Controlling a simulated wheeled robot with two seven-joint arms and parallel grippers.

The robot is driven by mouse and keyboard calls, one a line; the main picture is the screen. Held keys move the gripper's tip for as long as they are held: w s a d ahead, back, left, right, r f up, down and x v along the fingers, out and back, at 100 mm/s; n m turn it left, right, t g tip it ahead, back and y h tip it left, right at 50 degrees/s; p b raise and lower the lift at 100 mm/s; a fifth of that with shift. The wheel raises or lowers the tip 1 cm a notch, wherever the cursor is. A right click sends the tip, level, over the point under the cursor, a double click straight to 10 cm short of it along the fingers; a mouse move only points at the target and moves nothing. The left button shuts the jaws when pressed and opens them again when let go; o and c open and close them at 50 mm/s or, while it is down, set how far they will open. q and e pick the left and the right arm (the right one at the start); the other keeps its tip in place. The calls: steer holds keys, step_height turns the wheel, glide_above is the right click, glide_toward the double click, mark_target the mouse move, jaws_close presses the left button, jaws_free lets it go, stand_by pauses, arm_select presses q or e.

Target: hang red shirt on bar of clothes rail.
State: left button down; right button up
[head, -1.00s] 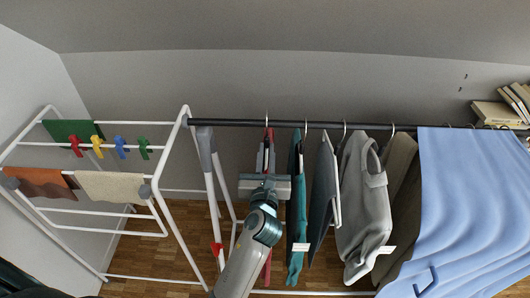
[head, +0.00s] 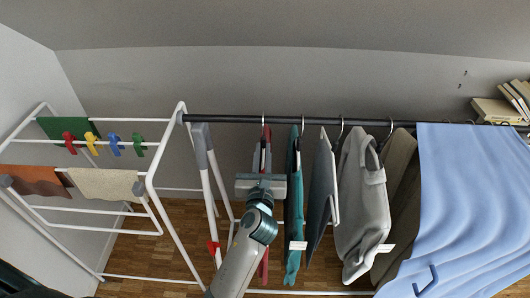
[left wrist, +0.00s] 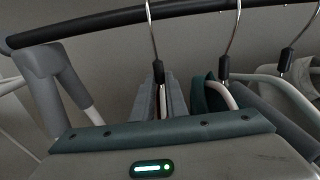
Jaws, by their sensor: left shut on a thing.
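The red shirt (head: 264,262) hangs edge-on below the black bar (head: 225,119) of the clothes rail, near its left end, mostly hidden behind my left arm. My left gripper (head: 262,158) is shut on the shirt's hanger, just below the bar. In the left wrist view the gripper fingers (left wrist: 162,100) close around the hanger's stem. The hanger's hook (left wrist: 151,40) rises to the bar (left wrist: 100,25) and crosses in front of it. The hook's top is cut off, so I cannot tell there whether it rests on the bar. My right gripper is not in view.
A teal garment (head: 293,215) hangs close to the right, then dark, grey (head: 360,205) and brown garments and a large blue cloth (head: 465,200). A white drying rack (head: 150,185) with pegs and small cloths stands left. The rail's grey-white post (head: 205,160) is close left.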

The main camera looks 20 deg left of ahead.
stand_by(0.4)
arm_select(q)
steer(key=c, duration=1.7)
jaws_free()
steer(key=shift+o, duration=0.2)
steer(key=shift+f, duration=0.1)
steer(key=shift+s, duration=0.15)
